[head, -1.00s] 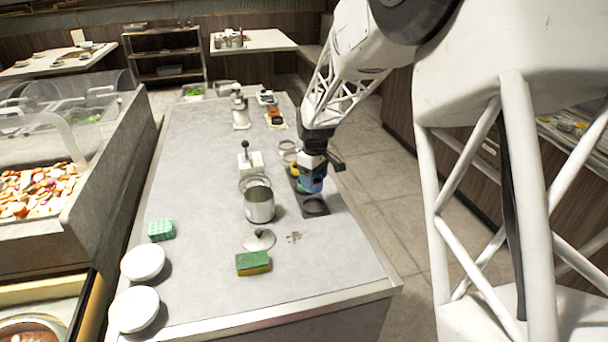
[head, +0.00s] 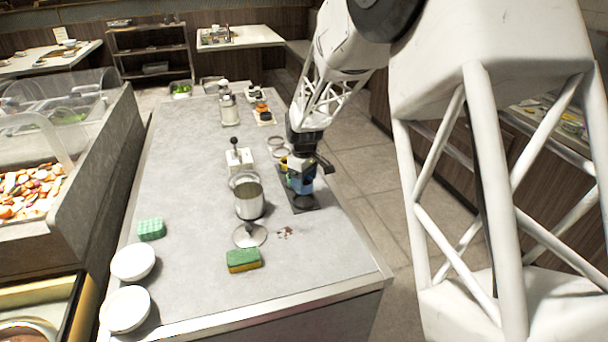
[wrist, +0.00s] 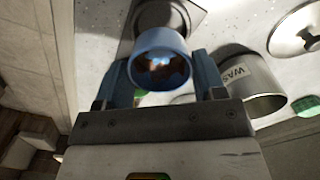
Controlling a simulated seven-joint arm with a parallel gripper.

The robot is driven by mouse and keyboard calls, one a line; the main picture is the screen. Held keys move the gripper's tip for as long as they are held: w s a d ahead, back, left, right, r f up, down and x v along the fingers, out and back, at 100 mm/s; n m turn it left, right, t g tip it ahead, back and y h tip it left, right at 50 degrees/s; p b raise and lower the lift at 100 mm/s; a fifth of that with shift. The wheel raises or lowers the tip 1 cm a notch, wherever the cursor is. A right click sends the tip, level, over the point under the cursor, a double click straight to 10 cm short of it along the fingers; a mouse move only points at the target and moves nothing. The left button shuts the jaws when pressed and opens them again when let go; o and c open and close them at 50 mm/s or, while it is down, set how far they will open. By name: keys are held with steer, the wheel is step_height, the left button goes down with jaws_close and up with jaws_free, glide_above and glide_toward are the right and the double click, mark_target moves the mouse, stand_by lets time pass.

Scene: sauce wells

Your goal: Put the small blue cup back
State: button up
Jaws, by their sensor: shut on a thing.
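The small blue cup (wrist: 160,50) is between the two fingers of my gripper (wrist: 161,68) in the wrist view, with its open mouth towards the camera and something dark inside. In the head view my gripper (head: 301,180) holds the blue cup (head: 300,186) at the dark tray (head: 312,209) with round wells. The cup is over or at the tray's near well; I cannot tell whether it touches. In the wrist view the dark tray (wrist: 198,14) shows behind the cup. A yellow cup (head: 284,163) sits farther back, partly hidden by my gripper.
A metal waste can (head: 250,203) stands left of the tray, with a round lid (head: 250,236) in front. A green and yellow sponge (head: 243,261), a green block (head: 151,229) and white bowls (head: 133,262) lie nearer.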

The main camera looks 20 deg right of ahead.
steer(key=shift+f, duration=1.95)
steer(key=shift+f, duration=0.6)
steer(key=o, duration=1)
steer(key=shift+r, duration=0.15)
steer(key=shift+r, duration=3.9)
